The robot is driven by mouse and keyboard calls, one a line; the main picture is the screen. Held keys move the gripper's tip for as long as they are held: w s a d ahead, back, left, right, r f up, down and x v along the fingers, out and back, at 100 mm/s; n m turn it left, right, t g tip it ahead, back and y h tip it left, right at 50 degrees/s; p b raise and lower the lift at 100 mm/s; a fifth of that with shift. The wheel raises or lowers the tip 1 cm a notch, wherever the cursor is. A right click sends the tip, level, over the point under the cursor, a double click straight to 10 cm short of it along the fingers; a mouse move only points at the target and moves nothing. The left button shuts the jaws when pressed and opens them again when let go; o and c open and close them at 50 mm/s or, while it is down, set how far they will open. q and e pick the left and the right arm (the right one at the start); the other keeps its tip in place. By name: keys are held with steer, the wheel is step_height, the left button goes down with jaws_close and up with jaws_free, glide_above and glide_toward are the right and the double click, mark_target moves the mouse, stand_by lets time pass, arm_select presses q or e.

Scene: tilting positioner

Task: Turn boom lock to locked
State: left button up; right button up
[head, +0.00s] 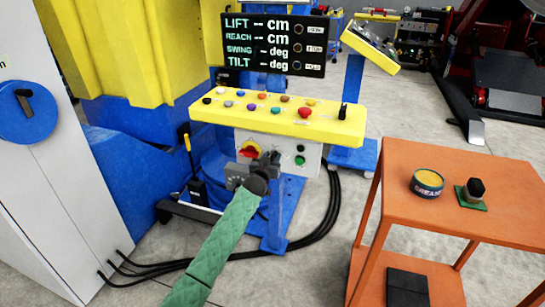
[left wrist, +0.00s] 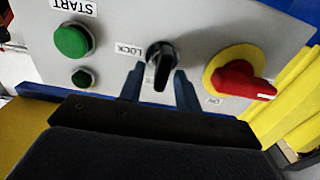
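The boom lock is a black knob (left wrist: 161,58) on a light grey panel. An upside-down LOCK label (left wrist: 129,49) lies left of it in the left wrist view. The knob's grip points down in that view, toward a small, partly hidden label. My left gripper (left wrist: 160,82) has one dark blue finger on each side of the grip, with gaps showing, so it looks open around it. Contact cannot be told. In the head view my left gripper (head: 269,158) is in front of the panel and hides the knob. My right gripper is not in view.
A red switch on a yellow plate (left wrist: 238,82) sits close right of the knob in the wrist view. The yellow console (head: 225,110) overhangs the panel. An orange cart (head: 400,170) stands right.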

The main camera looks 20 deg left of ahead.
arm_select(q)
steer(key=shift+w, duration=0.4)
jaws_close()
